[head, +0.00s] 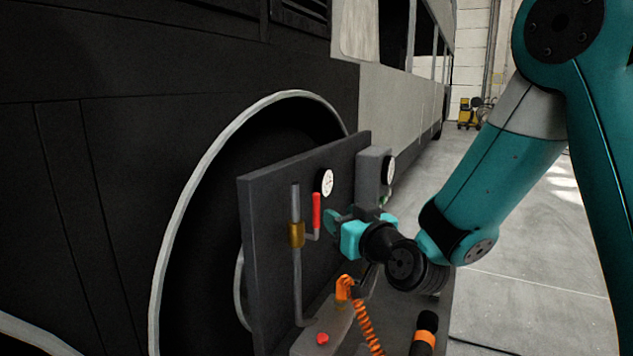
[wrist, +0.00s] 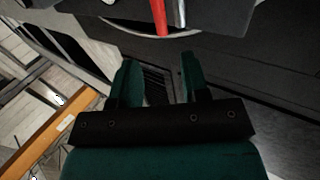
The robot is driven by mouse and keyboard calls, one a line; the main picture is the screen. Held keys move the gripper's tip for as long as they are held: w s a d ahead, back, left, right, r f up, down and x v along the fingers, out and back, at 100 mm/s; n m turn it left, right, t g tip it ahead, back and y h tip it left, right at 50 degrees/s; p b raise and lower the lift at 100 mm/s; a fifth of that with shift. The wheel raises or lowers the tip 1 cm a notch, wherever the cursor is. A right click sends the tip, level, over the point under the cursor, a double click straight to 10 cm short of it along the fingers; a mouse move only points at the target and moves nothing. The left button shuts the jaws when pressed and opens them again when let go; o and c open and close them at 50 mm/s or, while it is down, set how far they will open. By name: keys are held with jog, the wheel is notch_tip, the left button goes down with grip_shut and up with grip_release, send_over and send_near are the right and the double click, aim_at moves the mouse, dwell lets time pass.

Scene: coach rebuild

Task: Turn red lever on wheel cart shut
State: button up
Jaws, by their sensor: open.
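The red lever (head: 316,211) stands about upright on a brass valve (head: 296,234) on a vertical grey pipe, in front of the dark panel (head: 268,215) of the cart. In the wrist view the red lever (wrist: 160,16) shows at the top edge, beyond the fingertips and partly cut off. My gripper (head: 338,218) is just right of the lever in the head view, apart from it. In the wrist view my gripper (wrist: 158,64) has its two green fingers spread with nothing between them.
A white gauge (head: 327,182) sits above the lever and a grey box with a second gauge (head: 389,170) stands right. An orange coiled hose (head: 368,325) and a red button (head: 322,339) are below. The bus body is left; open floor lies right.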

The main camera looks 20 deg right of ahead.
aim_at(318, 202)
jog(key=w+p, duration=0.1)
jog(key=w, duration=0.2)
jog(key=w+a+p, duration=0.1)
jog(key=w+p, duration=0.1)
jog(key=w, duration=0.1)
jog(key=w+a+p, duration=0.1)
jog(key=w+p, duration=0.1)
jog(key=w, duration=0.2)
jog(key=shift+a, duration=0.1)
jog(key=shift+f, duration=0.1)
grip_shut()
